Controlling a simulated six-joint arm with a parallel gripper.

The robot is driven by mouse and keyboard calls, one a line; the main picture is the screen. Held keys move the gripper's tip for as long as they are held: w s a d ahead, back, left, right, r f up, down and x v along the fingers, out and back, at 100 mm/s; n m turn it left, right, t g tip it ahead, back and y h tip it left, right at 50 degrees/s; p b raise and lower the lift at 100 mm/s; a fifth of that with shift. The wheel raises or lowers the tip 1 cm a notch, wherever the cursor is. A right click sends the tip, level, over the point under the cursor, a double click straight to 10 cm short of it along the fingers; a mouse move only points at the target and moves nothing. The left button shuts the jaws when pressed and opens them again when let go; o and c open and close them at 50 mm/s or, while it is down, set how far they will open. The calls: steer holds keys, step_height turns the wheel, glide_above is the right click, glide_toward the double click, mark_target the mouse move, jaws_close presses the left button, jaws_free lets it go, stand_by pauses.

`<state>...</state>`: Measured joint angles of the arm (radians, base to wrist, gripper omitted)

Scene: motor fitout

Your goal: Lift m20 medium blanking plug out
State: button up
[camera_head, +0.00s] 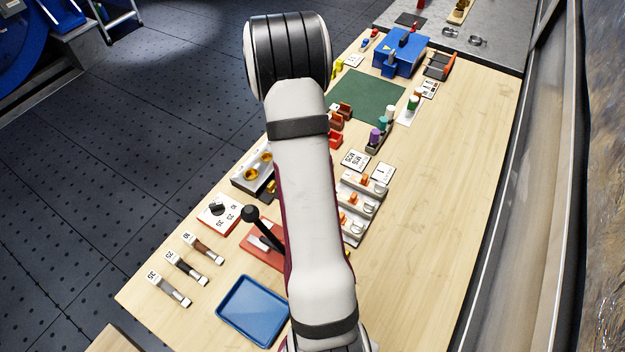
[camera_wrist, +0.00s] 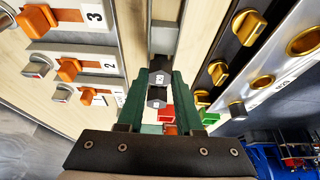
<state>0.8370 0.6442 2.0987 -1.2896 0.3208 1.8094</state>
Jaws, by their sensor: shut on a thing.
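My gripper (camera_wrist: 158,82) shows in the wrist view with two green fingers reaching forward from a dark mount. The fingers are closed on a dark piece (camera_wrist: 157,97) with a small pale label, which I take to be the m20 medium blanking plug. The label is too small to read. Another dark labelled face (camera_wrist: 160,77) shows between the fingertips; I cannot tell whether it is part of the same piece. Whether the plug is clear of its seat cannot be told. In the head view my arm hides the gripper and plug.
In the wrist view, numbered stations with orange knobs (camera_wrist: 70,69) stand left, and a plate with gold rings (camera_wrist: 305,42) and gold-topped black parts (camera_wrist: 219,72) stands right. In the head view, a blue tray (camera_head: 252,337) and black-knobbed lever (camera_head: 250,213) are near; the right tabletop (camera_head: 440,190) is clear.

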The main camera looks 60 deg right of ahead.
jaws_close()
step_height(320, 180, up, 4)
steer(key=shift+f, duration=0.1)
steer(key=s+r, duration=0.7)
steer(key=s, duration=0.4)
steer(key=shift+s+d, duration=0.3)
steer(key=shift+s, duration=0.05)
